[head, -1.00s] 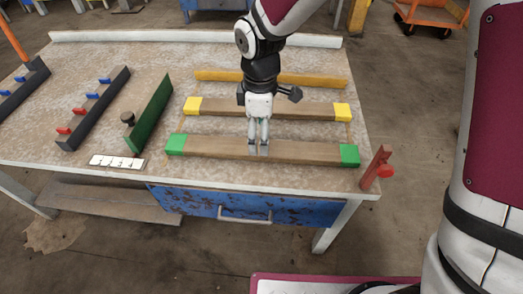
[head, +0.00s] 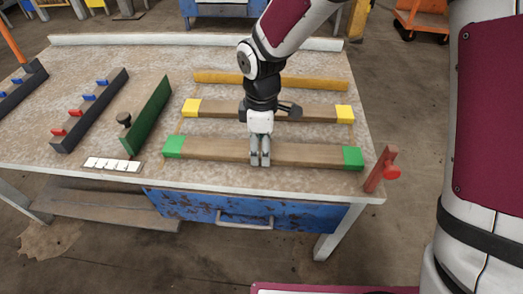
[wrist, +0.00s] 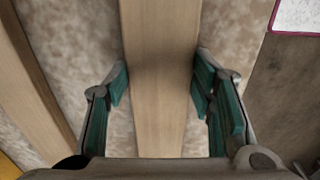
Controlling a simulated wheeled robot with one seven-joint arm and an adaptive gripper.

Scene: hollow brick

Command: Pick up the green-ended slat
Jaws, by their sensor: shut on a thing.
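The green-ended slat is a long wooden bar (head: 220,150) with a green block at its left end (head: 173,146) and another at its right end (head: 353,158). It lies near the front edge of the table (head: 60,110). My gripper (head: 260,163) points down at the middle of the slat. I cannot tell any gap between slat and table.
A yellow-ended slat (head: 220,107) and a yellow bar (head: 300,81) lie behind. A green upright board (head: 148,115) and dark peg racks (head: 95,108) stand left. A red-knobbed post (head: 380,170) stands close to the slat's right end.

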